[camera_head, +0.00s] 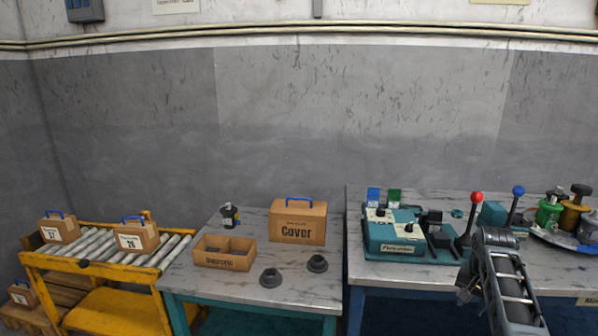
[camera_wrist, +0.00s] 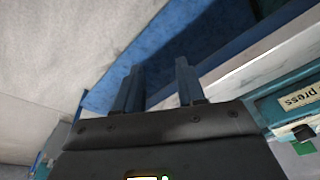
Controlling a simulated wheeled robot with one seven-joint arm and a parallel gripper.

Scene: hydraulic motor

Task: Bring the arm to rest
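My arm (camera_head: 508,285) reaches up from the lower right of the head view, in front of the right-hand table. My gripper shows in the wrist view (camera_wrist: 157,70), with its two dark fingers apart and nothing between them. Beyond the fingers are blue table framing (camera_wrist: 185,45) and pale floor or wall. In the head view the fingers cannot be made out clearly.
The right table (camera_head: 430,283) carries a teal press (camera_head: 395,235), a red-knobbed lever (camera_head: 477,198), a blue-knobbed lever (camera_head: 518,191) and several spools. The middle table (camera_head: 300,291) holds a Cover box (camera_head: 297,222), an open divided box (camera_head: 224,262) and two dark rings.

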